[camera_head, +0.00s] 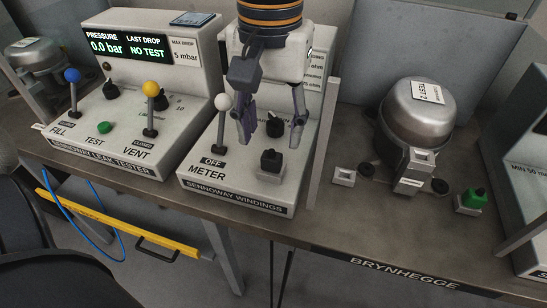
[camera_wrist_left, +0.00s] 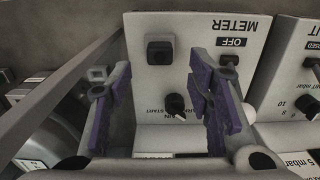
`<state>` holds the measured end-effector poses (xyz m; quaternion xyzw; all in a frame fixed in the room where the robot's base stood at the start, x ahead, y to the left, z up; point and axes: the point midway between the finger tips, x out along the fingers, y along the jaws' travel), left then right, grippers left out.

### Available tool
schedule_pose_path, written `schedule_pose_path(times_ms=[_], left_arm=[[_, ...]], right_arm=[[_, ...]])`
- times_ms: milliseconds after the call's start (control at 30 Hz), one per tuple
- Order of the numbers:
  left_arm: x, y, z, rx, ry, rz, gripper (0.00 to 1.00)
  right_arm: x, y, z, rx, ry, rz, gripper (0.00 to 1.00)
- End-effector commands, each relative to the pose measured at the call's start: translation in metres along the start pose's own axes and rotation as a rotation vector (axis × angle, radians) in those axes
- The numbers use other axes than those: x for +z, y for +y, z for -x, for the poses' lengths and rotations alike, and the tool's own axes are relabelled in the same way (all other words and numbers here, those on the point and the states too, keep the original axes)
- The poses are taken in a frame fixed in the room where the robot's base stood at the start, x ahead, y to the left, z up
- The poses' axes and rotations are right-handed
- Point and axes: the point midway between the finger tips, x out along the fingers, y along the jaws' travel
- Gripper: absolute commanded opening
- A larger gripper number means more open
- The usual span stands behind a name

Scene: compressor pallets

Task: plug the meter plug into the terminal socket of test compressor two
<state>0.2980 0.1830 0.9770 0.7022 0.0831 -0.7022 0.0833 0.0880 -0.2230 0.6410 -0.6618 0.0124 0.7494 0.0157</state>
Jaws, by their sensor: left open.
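A black block, which looks like the meter plug (camera_head: 271,161), sits upright on the sloped top of the SENNOWAY WINDINGS meter box (camera_head: 235,195). It also shows in the left wrist view (camera_wrist_left: 160,51). My left gripper (camera_head: 270,122) is open and empty above the meter box, its fingers apart and pointing down. In the wrist view the gripper (camera_wrist_left: 162,88) has the black knob between its fingers and the plug beyond them. Test compressor two (camera_head: 417,105) stands on the bench to the right, with a pale terminal socket (camera_head: 412,184) at its front. My right gripper is not in view.
The white-handled lever (camera_head: 223,102) stands close to the left of my gripper. A grey post (camera_head: 325,140) stands between the meter box and the compressor. A small pale square socket (camera_head: 343,177) and a green-topped part (camera_head: 474,198) sit on the bench.

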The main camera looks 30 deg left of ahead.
Motion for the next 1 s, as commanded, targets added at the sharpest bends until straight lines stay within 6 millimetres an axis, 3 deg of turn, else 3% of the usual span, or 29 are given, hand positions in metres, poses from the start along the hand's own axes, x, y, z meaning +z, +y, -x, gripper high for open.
schedule_pose_path(times_ms=[200, 400, 1000], left_arm=[[0.001, 0.000, -0.033, -0.002, -0.003, -0.001, 0.47], [0.000, 0.000, -0.053, -0.001, -0.001, -0.001, 0.47], [0.000, 0.000, -0.058, 0.000, 0.000, 0.000, 0.47]], right_arm=[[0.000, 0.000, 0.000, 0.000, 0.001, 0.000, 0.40], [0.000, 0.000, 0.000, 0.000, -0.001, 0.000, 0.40], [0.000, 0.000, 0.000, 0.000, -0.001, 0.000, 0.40]])
